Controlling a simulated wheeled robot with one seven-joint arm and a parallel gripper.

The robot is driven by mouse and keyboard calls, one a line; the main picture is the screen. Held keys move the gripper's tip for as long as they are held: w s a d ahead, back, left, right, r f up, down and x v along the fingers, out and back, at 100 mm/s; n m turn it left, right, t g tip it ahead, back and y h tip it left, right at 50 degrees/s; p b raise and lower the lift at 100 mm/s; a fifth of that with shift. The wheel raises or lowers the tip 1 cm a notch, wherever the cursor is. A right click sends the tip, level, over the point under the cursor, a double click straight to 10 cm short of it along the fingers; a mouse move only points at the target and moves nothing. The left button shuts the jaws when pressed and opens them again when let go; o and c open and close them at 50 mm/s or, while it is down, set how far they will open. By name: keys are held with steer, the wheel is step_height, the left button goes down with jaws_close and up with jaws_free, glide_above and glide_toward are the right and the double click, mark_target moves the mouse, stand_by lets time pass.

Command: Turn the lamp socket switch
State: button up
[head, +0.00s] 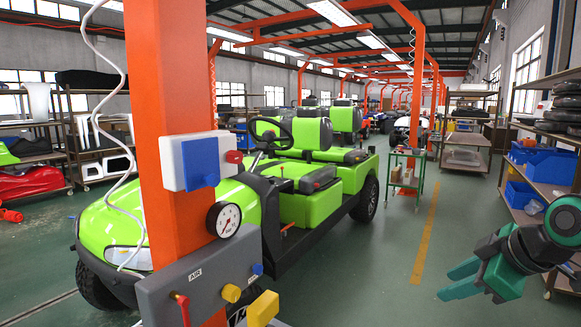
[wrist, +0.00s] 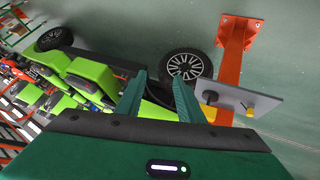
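A light grey box (head: 172,163) with a blue socket cover (head: 201,160) is fixed to the orange post (head: 170,75). A red knob (head: 234,157) sticks out of its right side; this looks like the lamp socket switch. My gripper (head: 447,282) is at the lower right, well apart from the post, empty, with its green fingers spread and pointing left. In the wrist view my gripper (wrist: 159,76) also shows a gap between the fingers. The post (wrist: 231,65) is to their right there, and I cannot make out the red knob.
Below the box are a pressure gauge (head: 224,219) and a grey AIR panel (head: 195,285) with a red lever (head: 183,306) and yellow knobs. A green cart (head: 310,190) stands behind the post. Shelving with blue bins (head: 540,160) is at right. The floor between is clear.

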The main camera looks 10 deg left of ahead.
steer(key=w+a+r+n+t+y, duration=0.1)
steer(key=w+a+r+n+y, duration=0.15)
steer(key=a+r+n, duration=0.4)
steer(key=w+a+r+n+y, duration=0.2)
steer(key=a+r+n+y, duration=0.1)
steer(key=a, duration=0.7)
steer(key=n+g+y, duration=0.1)
steer(key=n+y, duration=0.6)
steer(key=n, duration=0.3)
glide_toward(240, 158)
steer(key=x, duration=0.8)
steer(key=shift+a, duration=0.35)
steer(key=shift+w+d, duration=0.1)
steer(key=c, duration=0.6)
